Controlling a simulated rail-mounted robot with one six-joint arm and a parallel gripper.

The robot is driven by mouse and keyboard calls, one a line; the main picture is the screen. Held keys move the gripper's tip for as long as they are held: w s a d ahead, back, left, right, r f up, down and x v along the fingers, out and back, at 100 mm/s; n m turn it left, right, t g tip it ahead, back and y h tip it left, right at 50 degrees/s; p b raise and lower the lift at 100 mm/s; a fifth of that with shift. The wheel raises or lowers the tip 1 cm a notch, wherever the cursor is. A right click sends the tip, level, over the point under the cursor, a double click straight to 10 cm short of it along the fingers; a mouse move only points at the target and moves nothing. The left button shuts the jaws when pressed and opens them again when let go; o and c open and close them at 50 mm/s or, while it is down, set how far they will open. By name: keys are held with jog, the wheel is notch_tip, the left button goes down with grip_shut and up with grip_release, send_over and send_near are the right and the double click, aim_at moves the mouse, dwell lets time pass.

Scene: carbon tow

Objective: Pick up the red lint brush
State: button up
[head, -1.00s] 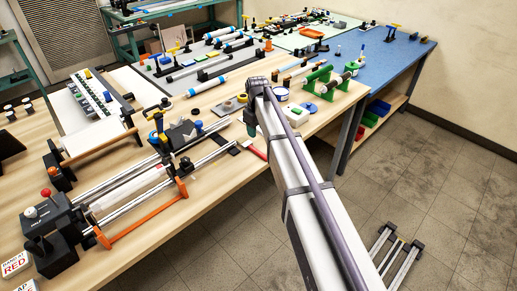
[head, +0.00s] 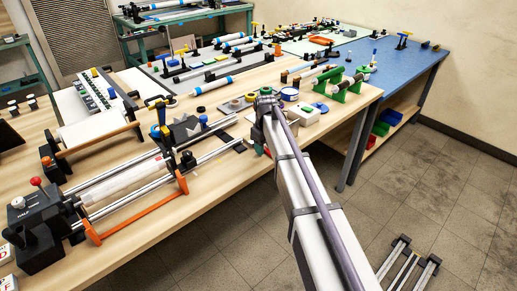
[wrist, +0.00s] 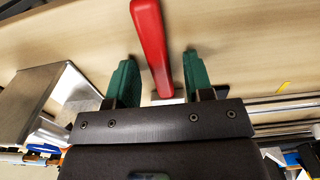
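The red lint brush (wrist: 152,45) shows in the wrist view as a long red handle lying over the pale wood bench. Its lower end reaches a small light part at the dark gripper body, where the rest is hidden. My gripper (wrist: 158,68) has two green fingers, spread apart, one on each side of the red handle. Gaps show between the handle and both fingers, so it is not clamped. In the head view my arm covers the brush at the bench's front edge.
A grey metal block (wrist: 38,92) stands left of the fingers in the wrist view, and metal rods (wrist: 285,103) lie to the right. In the head view, a rail fixture with an orange bar (head: 138,217) and a green roller stand (head: 346,88) flank my arm.

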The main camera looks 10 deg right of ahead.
aim_at(265, 148)
grip_shut()
jog(key=shift+r, duration=0.15)
notch_tip(265, 148, up, 10)
jog(key=p, duration=1)
